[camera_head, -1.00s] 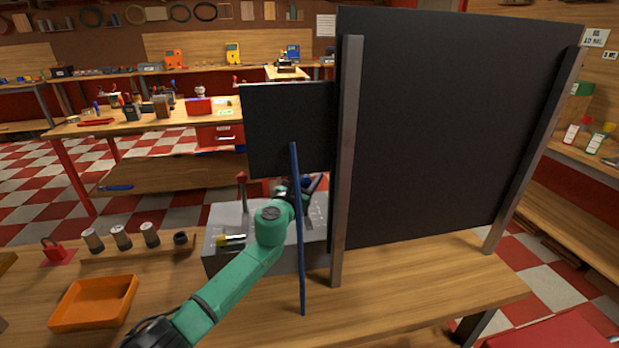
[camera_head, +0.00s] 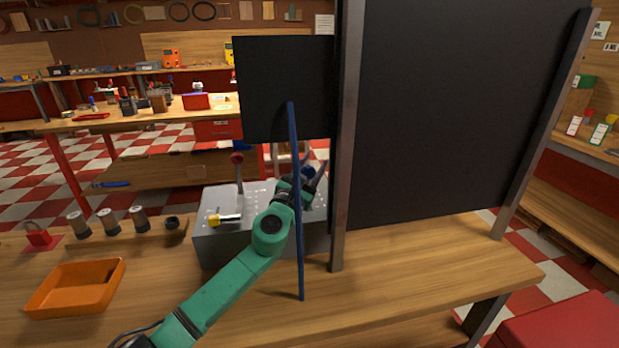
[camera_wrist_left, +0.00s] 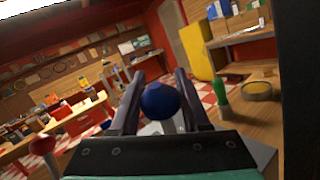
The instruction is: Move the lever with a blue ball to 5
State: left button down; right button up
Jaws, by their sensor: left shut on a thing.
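The lever's blue ball (camera_head: 308,172) is at the right side of a grey box (camera_head: 222,250), partly hidden by my gripper and a blue rod. In the left wrist view the blue ball (camera_wrist_left: 159,101) sits between the two fingers. My left gripper (camera_head: 314,174) is shut on it; the fingers also show in the left wrist view (camera_wrist_left: 160,92). A lever with a red ball (camera_head: 237,158) stands upright on the box, left of my gripper. A yellow handle (camera_head: 226,219) is on the box's front left. The numbers on the box are not readable. My right gripper is out of view.
A large black panel (camera_head: 450,110) with metal posts stands right of the box. A smaller dark panel (camera_head: 285,75) is behind it. A slanted blue rod (camera_head: 297,230) stands in front of my arm. An orange tray (camera_head: 75,288) and several small cylinders are at left.

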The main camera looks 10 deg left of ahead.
pick_arm(q)
jog(key=shift+s+d+f+m+t+b, duration=0.2)
jog(key=shift+s+f+m+t+b, duration=0.1)
jog(key=shift+s+f+b, duration=0.5)
jog(key=shift+s+d+r+h+p, duration=0.2)
jog(key=shift+s+p, duration=0.15)
jog(key=shift+s, duration=0.2)
jog(key=shift+s+d+r+h+p, duration=0.1)
jog(key=shift+s+d+r+p, duration=0.1)
jog(key=shift+s+p, duration=0.25)
jog(key=shift+s+f, duration=0.15)
jog(key=shift+s, duration=0.15)
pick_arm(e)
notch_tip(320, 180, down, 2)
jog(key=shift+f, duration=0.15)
pick_arm(q)
jog(key=shift+c, duration=1.9)
grip_release()
